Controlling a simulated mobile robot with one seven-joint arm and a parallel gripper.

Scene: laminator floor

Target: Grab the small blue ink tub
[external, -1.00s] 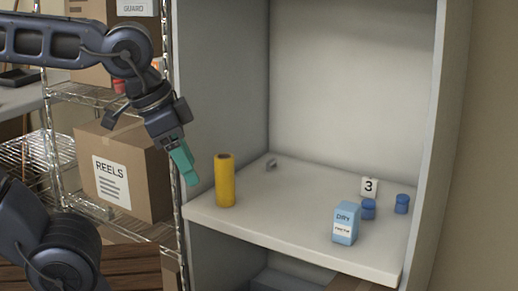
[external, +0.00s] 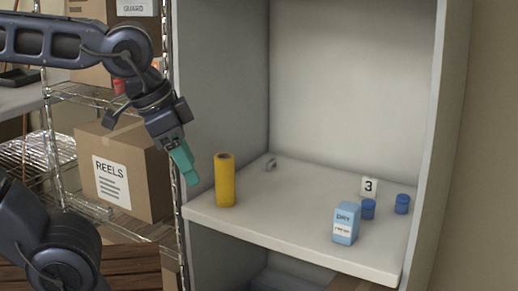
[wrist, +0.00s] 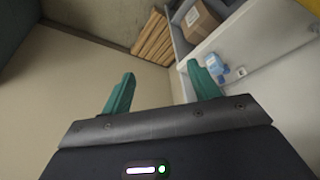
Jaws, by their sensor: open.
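Two small blue tubs stand on the white shelf (external: 290,215) toward its right side. One tub (external: 368,209) is just behind the light blue DRY box (external: 345,224), and the other tub (external: 402,204) is further right. They look alike in size, so I cannot tell which is the smaller. My gripper (external: 187,172) is at the shelf's left front edge, left of the yellow cylinder and well away from the tubs. In the wrist view my gripper (wrist: 160,72) is open with nothing between its teal fingers. Small blue items show there beyond the right finger.
A yellow cylinder (external: 225,182) stands upright near the shelf's left front edge, between my gripper and the tubs. A number 3 card (external: 369,187) stands behind the tubs. The cabinet's side walls bound the shelf. Its middle is clear. A REELS carton (external: 125,175) is on the rack at left.

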